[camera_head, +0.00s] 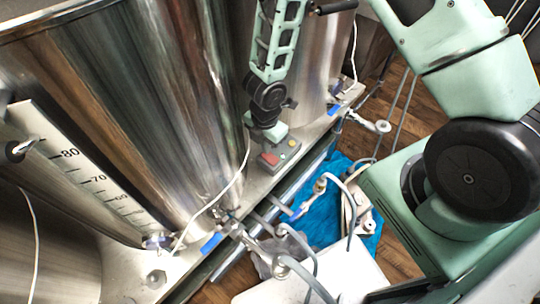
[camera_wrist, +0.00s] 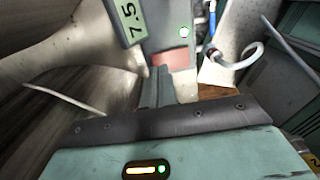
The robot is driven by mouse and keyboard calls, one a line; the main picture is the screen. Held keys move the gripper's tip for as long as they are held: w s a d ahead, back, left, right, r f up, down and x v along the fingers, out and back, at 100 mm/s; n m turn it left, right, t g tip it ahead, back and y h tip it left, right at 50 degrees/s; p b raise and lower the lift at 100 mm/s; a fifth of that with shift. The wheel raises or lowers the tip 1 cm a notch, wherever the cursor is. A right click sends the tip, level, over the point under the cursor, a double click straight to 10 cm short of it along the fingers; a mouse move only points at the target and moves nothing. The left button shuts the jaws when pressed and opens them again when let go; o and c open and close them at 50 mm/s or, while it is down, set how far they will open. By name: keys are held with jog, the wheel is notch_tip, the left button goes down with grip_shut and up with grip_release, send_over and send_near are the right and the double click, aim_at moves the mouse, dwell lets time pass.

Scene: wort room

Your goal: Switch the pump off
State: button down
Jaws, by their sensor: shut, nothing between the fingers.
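The pump's switch box (camera_head: 265,167) is a small grey box on the steel ledge between two tanks in the head view. It has a red button (camera_head: 270,158), a green one beside it and a small lamp (camera_head: 292,143). My gripper (camera_head: 271,140) is right above the box, and its fingertips are hard to make out there. In the wrist view my gripper (camera_wrist: 160,72) is shut and empty, with its tips close to the red button (camera_wrist: 172,57). Contact cannot be told.
Large steel tanks (camera_head: 130,100) stand behind and left of the box. A white cable (camera_head: 225,187) hangs beside it. Hoses and valves (camera_head: 320,185), a blue cloth (camera_head: 325,215) and a white surface (camera_head: 330,280) lie to the front right.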

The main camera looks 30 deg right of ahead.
jog(key=shift+f, duration=0.25)
jog(key=shift+f+b, duration=0.35)
jog(key=shift+b, duration=0.25)
jog(key=shift+f+b, duration=0.35)
jog(key=shift+r, duration=0.2)
notch_tip(320, 180, up, 6)
jog(key=p, duration=0.5)
jog(key=shift+f, duration=0.1)
